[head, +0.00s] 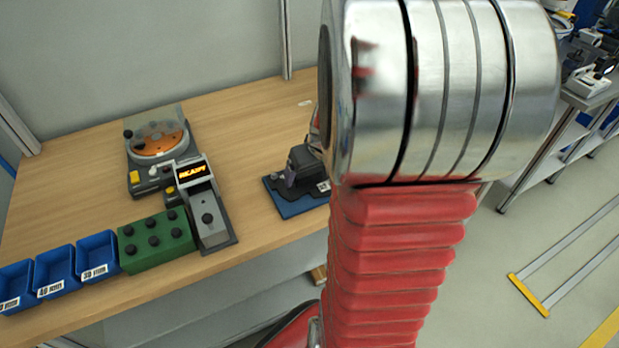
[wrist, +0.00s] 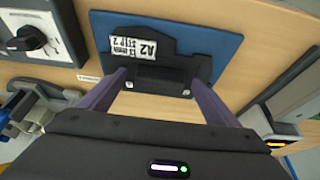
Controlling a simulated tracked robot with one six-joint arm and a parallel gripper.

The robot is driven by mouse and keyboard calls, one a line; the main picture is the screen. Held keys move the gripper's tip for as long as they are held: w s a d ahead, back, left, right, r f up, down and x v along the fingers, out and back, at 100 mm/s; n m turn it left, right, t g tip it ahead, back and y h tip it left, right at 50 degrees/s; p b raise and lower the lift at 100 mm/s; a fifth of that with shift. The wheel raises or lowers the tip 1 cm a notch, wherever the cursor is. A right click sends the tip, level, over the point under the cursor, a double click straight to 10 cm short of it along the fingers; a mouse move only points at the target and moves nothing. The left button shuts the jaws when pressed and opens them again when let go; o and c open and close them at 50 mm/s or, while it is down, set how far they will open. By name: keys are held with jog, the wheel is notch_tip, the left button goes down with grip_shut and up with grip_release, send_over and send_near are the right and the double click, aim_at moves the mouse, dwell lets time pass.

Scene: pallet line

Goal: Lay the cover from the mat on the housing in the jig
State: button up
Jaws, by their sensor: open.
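The cover (wrist: 185,45) is a flat dark piece with a white label reading A2, STEP 2. It lies on the blue mat (wrist: 225,48) in the wrist view. The mat also shows in the head view (head: 300,208), partly behind my arm. My gripper (wrist: 158,77) is open, its two purple fingers on either side of the cover's narrower near part. I cannot tell whether they touch it. In the head view my gripper (head: 289,176) is small and dark over the mat. I cannot make out the housing or the jig for certain; my arm hides much of the bench.
A device with a READY display (head: 192,171) stands left of the mat, near a round-topped machine (head: 158,145), a green block (head: 155,240) and blue bins (head: 97,257). In the wrist view a knob box (wrist: 35,38) and a grey clamp-like fixture (wrist: 25,115) are at left.

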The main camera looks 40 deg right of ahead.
aim_at(310, 175)
dwell(0.4)
jog(key=c, duration=1.3)
jog(key=shift+r, duration=0.1)
notch_tip(310, 175, up, 10)
jog(key=shift+f, duration=0.1)
dwell(0.4)
